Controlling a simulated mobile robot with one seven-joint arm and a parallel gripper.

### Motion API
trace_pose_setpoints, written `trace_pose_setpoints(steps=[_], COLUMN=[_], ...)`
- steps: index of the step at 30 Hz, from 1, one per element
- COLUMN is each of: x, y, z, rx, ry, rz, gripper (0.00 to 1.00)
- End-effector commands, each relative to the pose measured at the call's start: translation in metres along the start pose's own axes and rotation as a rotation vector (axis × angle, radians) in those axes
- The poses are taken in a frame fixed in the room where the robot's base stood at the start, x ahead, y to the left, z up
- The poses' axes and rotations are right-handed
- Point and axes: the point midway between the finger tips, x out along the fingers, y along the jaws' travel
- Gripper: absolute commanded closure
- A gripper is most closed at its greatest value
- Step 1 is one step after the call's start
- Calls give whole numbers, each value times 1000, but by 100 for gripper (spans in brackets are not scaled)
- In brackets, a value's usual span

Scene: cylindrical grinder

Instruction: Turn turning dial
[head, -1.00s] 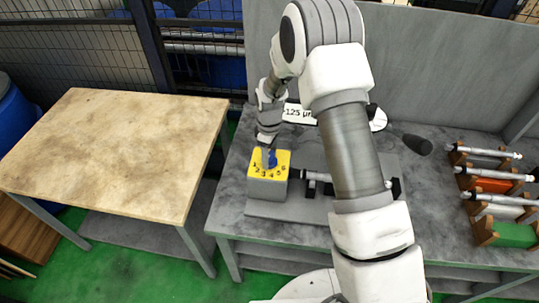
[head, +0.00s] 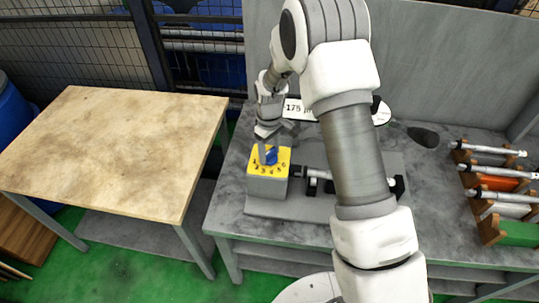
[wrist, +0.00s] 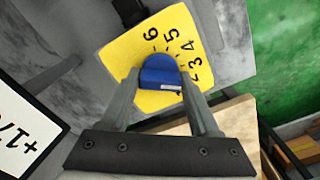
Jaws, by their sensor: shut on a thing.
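The blue turning dial (head: 271,157) sits on the yellow numbered face (head: 283,169) of a grey box on the workbench. In the wrist view the dial (wrist: 160,70) is between the two fingers of my gripper (wrist: 160,80), which is shut on it. The yellow face (wrist: 145,45) shows the numbers 2 to 6 there, and my fingers cover part of it. In the head view my gripper (head: 268,150) reaches down onto the dial from above. A white sign (head: 297,110) behind it reads 175, partly hidden by my arm. In the wrist view the sign (wrist: 25,130) shows "+17", cut off.
The grinder parts (head: 318,178) stand right of the dial box. A rack (head: 490,195) with several metal cylinders is at the far right. A bare wooden table (head: 110,145) stands to the left. A grey panel (head: 450,70) closes off the back of the bench.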

Motion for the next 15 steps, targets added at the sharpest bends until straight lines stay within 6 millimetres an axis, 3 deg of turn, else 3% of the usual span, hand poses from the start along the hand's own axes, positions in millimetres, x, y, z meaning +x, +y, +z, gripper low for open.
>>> trace_pose_setpoints(steps=[15], x=[0], y=[1], z=[0], rx=[200], ry=[1], rz=[1], gripper=[93])
